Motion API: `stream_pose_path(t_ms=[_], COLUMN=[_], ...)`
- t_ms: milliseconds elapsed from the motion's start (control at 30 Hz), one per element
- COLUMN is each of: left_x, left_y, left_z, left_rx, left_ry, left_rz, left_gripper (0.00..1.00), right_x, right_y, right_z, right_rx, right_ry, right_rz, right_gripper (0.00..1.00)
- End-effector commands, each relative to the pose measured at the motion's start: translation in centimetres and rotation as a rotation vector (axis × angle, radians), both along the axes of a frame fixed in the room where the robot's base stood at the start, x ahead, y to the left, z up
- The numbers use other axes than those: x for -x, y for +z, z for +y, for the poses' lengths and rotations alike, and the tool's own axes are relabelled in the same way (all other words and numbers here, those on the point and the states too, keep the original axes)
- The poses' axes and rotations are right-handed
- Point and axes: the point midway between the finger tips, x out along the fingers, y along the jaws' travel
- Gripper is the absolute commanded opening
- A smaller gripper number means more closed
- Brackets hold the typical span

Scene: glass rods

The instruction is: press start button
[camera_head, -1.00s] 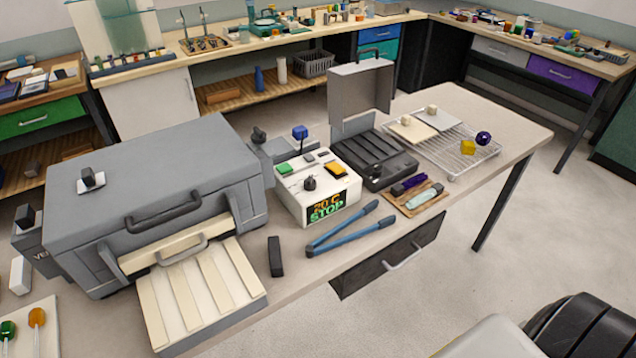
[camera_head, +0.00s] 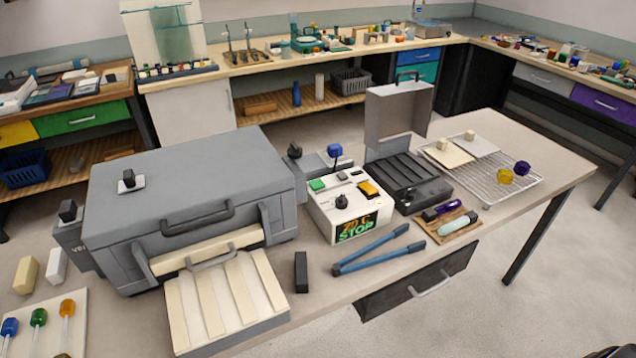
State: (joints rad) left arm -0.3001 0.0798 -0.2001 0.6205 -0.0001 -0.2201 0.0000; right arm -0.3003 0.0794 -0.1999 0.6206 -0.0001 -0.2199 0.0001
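A white control box (camera_head: 349,206) stands on the table between the grey kiln-like box and the black open-lidded case. On its top is a green button (camera_head: 317,185) at the left, an orange-yellow button (camera_head: 369,189) at the right, and a black knob (camera_head: 341,201) in front. Its front display (camera_head: 357,229) reads "20 C STOP". I cannot read which button is start. Neither of my grippers is in view.
A grey box (camera_head: 190,200) with a handle and a cream slatted tray (camera_head: 223,303) stands left. Blue-handled tongs (camera_head: 378,248) and a black block (camera_head: 301,272) lie in front of the control box. A black case (camera_head: 407,180) and wire rack (camera_head: 490,180) are right.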

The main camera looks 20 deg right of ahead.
Motion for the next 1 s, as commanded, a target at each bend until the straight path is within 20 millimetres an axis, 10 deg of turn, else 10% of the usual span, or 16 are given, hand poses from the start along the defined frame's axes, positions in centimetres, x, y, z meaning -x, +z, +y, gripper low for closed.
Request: stream_pose_path(t_ms=[333, 1000], left_x=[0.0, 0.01], left_y=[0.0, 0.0], left_z=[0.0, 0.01], left_rx=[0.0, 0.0], left_ry=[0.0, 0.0], left_rz=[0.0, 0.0], left_gripper=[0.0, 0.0], right_x=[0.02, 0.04], right_y=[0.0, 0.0], right_z=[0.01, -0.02], right_rx=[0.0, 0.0], right_ry=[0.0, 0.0], right_rz=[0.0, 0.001], right_gripper=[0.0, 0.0])
